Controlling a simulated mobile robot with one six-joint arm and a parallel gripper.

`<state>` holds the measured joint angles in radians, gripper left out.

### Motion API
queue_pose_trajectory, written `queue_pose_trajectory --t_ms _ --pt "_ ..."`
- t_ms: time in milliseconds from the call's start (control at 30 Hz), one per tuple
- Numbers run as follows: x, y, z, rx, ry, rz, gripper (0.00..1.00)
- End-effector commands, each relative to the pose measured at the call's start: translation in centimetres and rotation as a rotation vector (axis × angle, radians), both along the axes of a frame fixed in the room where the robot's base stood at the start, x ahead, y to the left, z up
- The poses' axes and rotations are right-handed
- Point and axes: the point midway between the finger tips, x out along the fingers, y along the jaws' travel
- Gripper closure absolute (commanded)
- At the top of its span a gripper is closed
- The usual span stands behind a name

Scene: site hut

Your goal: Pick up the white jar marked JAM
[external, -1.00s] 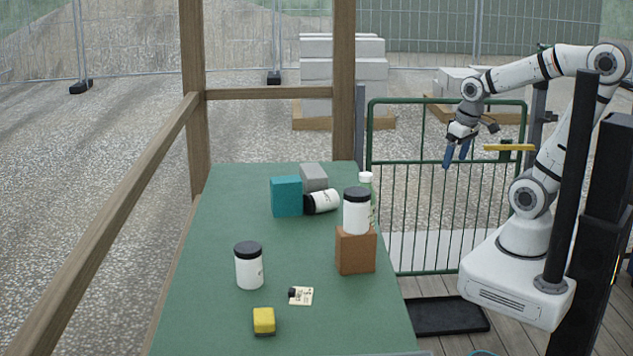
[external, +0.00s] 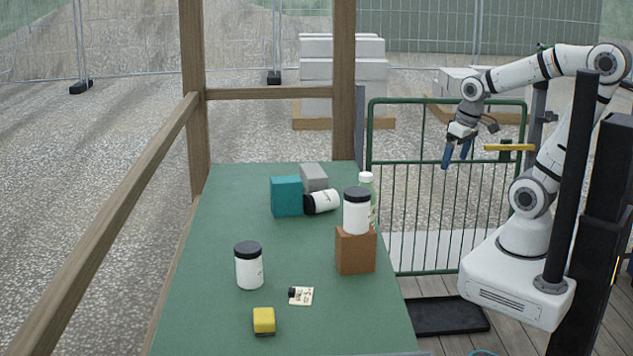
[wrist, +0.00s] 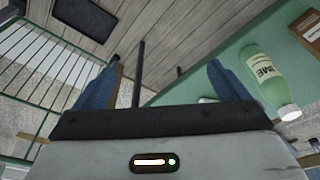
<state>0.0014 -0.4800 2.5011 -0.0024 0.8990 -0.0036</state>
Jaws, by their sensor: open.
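Three white jars with black lids are on the green table in the external view. One jar (external: 249,268) stands upright at the front left. One jar (external: 356,214) stands on top of a brown block (external: 356,251). One jar (external: 324,201) lies on its side farther back, beside a teal box (external: 287,196). The print on the jars is too small or turned away to read, so I cannot tell which is marked JAM. My gripper (external: 457,156) is open and empty, high beyond the table's right side. Its blue fingers also show apart in the wrist view (wrist: 160,88).
A green-labelled bottle (wrist: 268,80) stands behind the brown block and shows in the external view (external: 367,184). A green railing (external: 445,101) stands behind my gripper.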

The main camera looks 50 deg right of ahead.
Motion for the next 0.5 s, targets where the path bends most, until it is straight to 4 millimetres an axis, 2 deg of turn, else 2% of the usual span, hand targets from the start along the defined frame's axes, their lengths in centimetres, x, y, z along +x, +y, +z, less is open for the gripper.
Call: queue_pose_trajectory --t_ms 333,433,500 --pt "0.5 0.1 0.2 0.002 0.003 -0.004 0.00" --pt "2.4 0.5 0.7 0.008 0.014 -0.015 0.00" --pt "4.5 1.0 1.1 0.015 0.028 -0.031 0.00"
